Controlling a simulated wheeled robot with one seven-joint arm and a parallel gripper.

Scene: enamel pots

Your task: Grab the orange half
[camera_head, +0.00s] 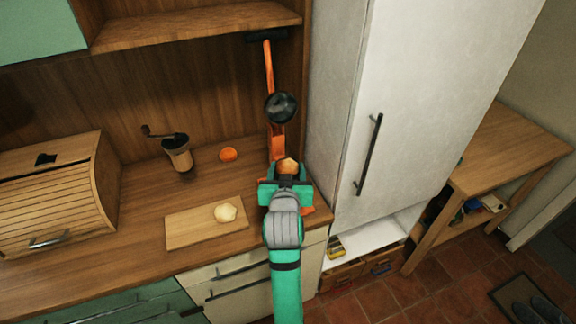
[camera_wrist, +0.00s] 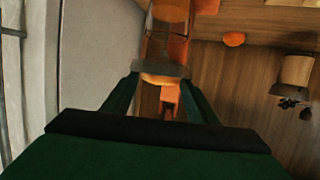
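An orange half (camera_head: 228,154) lies on the wooden counter, left of the orange press; an orange round piece, apparently the same one, shows in the wrist view (camera_wrist: 234,39). My gripper (camera_head: 288,172) is at the foot of the press, near the fridge side, right of that half. A pale orange rounded piece (camera_head: 288,164) shows at my fingertips. In the wrist view a similar piece (camera_wrist: 162,79) shows between the spread fingers, under a grey bar. I cannot tell whether it is gripped or belongs to the press.
The orange press (camera_head: 278,146) with a dark round part (camera_head: 281,107) stands close to the tall white cabinet (camera_head: 345,140). A grinder (camera_head: 177,153), a cutting board (camera_head: 185,230) with a pale round item (camera_head: 226,212), and a bread box (camera_head: 55,205) are left.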

